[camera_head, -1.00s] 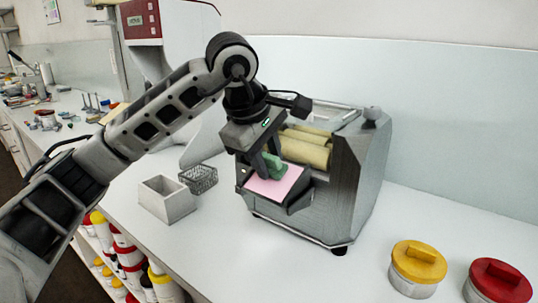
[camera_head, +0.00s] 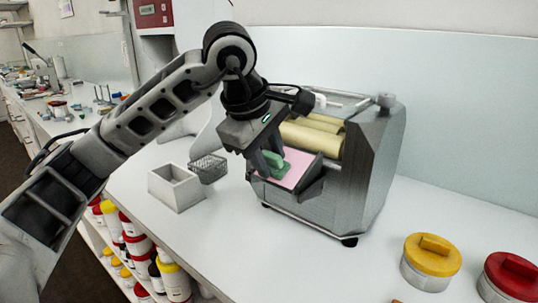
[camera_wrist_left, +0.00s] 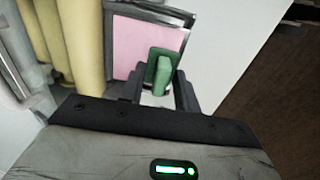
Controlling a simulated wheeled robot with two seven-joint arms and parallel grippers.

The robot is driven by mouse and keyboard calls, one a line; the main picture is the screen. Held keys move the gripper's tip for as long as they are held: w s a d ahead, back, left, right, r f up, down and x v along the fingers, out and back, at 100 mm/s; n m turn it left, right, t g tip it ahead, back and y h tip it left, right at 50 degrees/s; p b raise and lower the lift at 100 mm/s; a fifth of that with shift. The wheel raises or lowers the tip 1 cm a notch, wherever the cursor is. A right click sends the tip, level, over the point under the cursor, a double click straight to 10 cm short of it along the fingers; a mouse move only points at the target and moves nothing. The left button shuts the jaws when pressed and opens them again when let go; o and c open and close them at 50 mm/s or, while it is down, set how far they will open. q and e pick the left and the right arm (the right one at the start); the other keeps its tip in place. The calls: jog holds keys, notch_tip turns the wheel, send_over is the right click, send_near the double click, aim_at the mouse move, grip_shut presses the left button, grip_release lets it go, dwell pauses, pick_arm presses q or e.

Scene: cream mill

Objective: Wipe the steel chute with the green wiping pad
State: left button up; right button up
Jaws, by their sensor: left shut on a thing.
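The green wiping pad (camera_head: 274,160) is held between the fingers of my left gripper (camera_head: 270,166), which is shut on it. The pad is at the left part of the steel chute (camera_head: 311,186), on the front of the mill. A pink layer (camera_head: 299,166) covers much of the chute's sloping face. In the left wrist view the pad (camera_wrist_left: 161,70) stands over the lower right part of the pink face (camera_wrist_left: 132,42). Whether it touches the face is not clear. My right gripper is not in view.
The grey mill (camera_head: 365,165) has pale yellow rollers (camera_head: 312,136) just behind the chute. A white open box (camera_head: 176,188) and a wire basket (camera_head: 208,168) stand to its left. Yellow-lidded (camera_head: 431,262) and red-lidded (camera_head: 508,278) jars stand at front right.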

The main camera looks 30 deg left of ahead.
pick_arm(q)
jog(key=shift+w+f+b, duration=0.25)
jog(key=shift+f+b, duration=0.05)
jog(key=shift+f, duration=0.2)
